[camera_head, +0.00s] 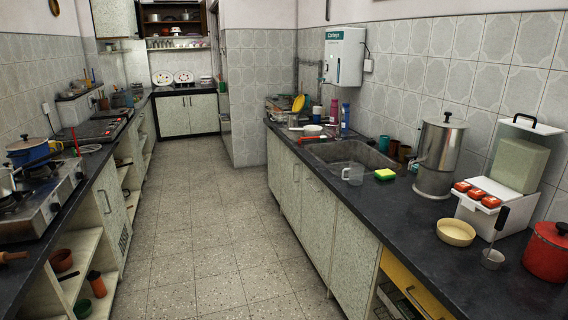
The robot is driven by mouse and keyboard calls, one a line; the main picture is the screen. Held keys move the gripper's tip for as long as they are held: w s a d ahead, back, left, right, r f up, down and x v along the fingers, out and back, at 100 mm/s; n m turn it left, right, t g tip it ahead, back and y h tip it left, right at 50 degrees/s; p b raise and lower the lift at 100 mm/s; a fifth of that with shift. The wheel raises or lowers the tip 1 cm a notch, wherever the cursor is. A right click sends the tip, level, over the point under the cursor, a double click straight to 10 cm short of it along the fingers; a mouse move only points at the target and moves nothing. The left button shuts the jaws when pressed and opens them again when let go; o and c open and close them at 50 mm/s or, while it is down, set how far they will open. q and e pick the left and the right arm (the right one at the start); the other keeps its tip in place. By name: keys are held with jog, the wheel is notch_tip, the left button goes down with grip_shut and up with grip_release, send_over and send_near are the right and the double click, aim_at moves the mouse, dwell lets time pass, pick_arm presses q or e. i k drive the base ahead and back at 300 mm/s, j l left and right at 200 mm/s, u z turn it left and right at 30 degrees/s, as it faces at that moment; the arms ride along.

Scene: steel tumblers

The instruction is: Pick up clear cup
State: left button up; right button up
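A clear cup (353,173) with a handle on its left side stands upright on the dark right-hand counter. It is at the front edge of the sink, just left of a yellow and green sponge (385,174). Neither of my grippers shows in the head view, so their state is hidden.
The right counter (440,270) holds a steel dispenser (437,155), a tan bowl (455,232), a red pot (548,252) and a white box (490,205). Bottles stand behind the sink (350,153). The tiled floor (215,240) between the counters is clear.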

aim_at(356, 173)
jog(key=i+z, duration=0.1)
jog(key=i, duration=0.85)
jog(key=i+j+z, duration=0.1)
jog(key=i, duration=0.9)
jog(key=j, duration=0.15)
